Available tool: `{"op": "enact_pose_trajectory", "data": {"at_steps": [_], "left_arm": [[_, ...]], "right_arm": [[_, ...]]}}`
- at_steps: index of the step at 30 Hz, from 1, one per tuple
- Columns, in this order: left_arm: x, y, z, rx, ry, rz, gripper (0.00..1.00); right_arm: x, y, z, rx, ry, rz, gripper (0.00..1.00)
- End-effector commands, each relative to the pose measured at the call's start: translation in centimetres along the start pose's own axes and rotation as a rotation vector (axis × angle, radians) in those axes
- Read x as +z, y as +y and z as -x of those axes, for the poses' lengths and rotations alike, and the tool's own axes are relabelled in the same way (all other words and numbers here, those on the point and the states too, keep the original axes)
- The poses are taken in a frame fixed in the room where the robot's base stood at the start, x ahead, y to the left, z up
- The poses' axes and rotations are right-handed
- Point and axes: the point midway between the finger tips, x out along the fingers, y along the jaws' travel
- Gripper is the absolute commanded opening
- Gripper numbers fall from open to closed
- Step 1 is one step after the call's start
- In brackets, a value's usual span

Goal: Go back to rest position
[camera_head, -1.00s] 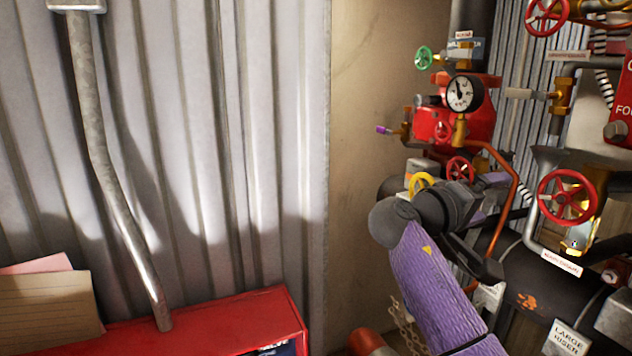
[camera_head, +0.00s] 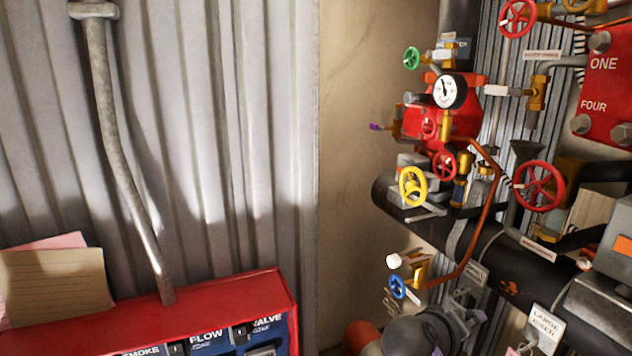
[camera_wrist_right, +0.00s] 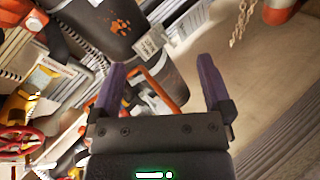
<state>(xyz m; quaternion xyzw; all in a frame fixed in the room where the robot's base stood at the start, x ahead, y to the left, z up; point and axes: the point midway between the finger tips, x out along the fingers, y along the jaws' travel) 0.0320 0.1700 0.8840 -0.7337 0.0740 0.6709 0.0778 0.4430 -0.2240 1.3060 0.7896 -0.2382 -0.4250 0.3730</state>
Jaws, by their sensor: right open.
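My right gripper (camera_wrist_right: 164,78) shows in the right wrist view with its two purple fingers wide apart and nothing between them. In the head view, the dark rounded end of my right arm (camera_head: 415,335) is low at the bottom edge, in front of the pipework. Its gripper is only partly visible there, below the thick black pipe (camera_head: 470,250). My left gripper is in neither view.
Valves crowd the right side: a red wheel (camera_head: 539,187), a yellow wheel (camera_head: 413,186), a blue wheel (camera_head: 398,287) and a gauge (camera_head: 449,92). A red control box (camera_head: 200,300) stands lower left. An orange-topped object (camera_wrist_right: 285,10) is near the wrist view's top right.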

Motion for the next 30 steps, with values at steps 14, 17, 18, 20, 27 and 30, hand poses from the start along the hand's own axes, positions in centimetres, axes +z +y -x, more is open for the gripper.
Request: {"op": "enact_pose_trajectory", "data": {"at_steps": [14, 17, 18, 20, 27, 30], "left_arm": [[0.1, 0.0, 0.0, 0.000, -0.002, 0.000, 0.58], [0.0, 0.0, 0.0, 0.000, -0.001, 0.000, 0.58], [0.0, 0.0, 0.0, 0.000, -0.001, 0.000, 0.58], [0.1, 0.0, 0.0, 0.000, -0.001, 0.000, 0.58], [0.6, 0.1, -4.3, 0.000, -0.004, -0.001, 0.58], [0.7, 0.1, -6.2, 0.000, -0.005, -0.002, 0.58]], "right_arm": [[19.1, -12.9, 7.4, -0.687, -0.120, -0.122, 1.00], [21.7, -13.3, 9.8, -0.783, -0.147, -0.149, 1.00], [22.6, -13.4, 10.8, -0.819, -0.158, -0.158, 1.00], [23.9, -13.4, 12.3, -0.869, -0.174, -0.173, 1.00], [27.1, -21.1, 7.8, -0.899, -0.210, -0.160, 1.00], [28.8, -24.8, 5.5, -0.902, -0.224, -0.149, 1.00]]}}
